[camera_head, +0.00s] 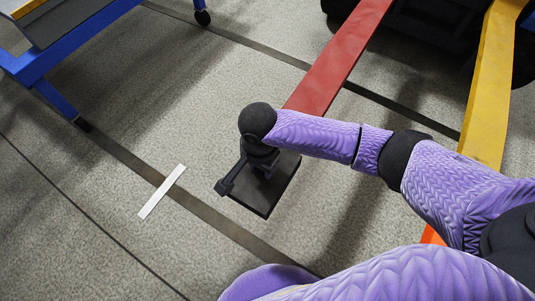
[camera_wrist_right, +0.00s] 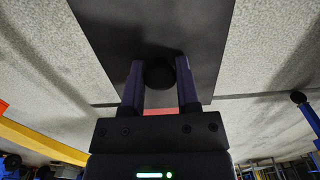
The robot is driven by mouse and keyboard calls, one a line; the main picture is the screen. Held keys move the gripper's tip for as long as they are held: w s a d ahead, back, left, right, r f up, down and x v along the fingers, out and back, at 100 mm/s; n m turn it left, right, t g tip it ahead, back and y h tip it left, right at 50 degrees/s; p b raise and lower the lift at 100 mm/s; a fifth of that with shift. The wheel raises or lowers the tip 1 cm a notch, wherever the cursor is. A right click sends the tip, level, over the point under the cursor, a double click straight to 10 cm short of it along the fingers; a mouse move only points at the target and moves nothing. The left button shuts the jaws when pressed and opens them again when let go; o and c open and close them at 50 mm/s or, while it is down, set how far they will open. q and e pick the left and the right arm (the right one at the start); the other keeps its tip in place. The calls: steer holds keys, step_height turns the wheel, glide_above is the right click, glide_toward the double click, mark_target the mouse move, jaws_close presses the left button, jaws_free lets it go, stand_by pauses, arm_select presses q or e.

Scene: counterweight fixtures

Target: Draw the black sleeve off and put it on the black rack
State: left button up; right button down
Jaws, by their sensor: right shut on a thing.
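The black sleeve (camera_head: 267,207) is a flat dark piece at the near end of a red beam (camera_head: 337,60). It fills the upper middle of the right wrist view as a dark plate (camera_wrist_right: 150,25). My right gripper (camera_head: 263,170) is over the sleeve, partly hidden by my own wrist. In the right wrist view its fingers (camera_wrist_right: 160,75) are shut on a round black knob at the sleeve. How far the sleeve covers the beam is hidden. My left gripper is out of view. I cannot identify the black rack for certain.
A blue wheeled frame (camera_head: 60,60) with a dark top stands at the upper left. A yellow beam (camera_head: 488,90) runs down the right side. A white strip (camera_head: 161,191) lies on the grey floor, which is clear at lower left. Dark machinery (camera_head: 440,45) is at the top right.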

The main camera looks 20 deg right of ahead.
mark_target(248, 191)
steer(key=shift+s+a+r+p, duration=0.2)
steer(key=shift+s+a+p, duration=0.6)
steer(key=shift+a, duration=0.25)
steer(key=shift+s+a+p, duration=0.65)
steer(key=shift+s+a, duration=0.1)
steer(key=shift+a, duration=0.2)
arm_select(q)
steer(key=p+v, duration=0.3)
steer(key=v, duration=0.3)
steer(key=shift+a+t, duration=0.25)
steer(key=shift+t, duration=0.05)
arm_select(e)
steer(key=s+a, duration=0.6)
steer(key=a, duration=0.2)
steer(key=shift+s+a+f, duration=0.15)
steer(key=shift+s, duration=0.1)
arm_select(q)
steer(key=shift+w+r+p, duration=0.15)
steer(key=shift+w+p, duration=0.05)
steer(key=shift+p, duration=0.1)
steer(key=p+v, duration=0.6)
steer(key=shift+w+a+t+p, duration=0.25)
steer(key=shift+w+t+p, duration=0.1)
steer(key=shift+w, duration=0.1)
arm_select(e)
step_height(248, 191, up, 6)
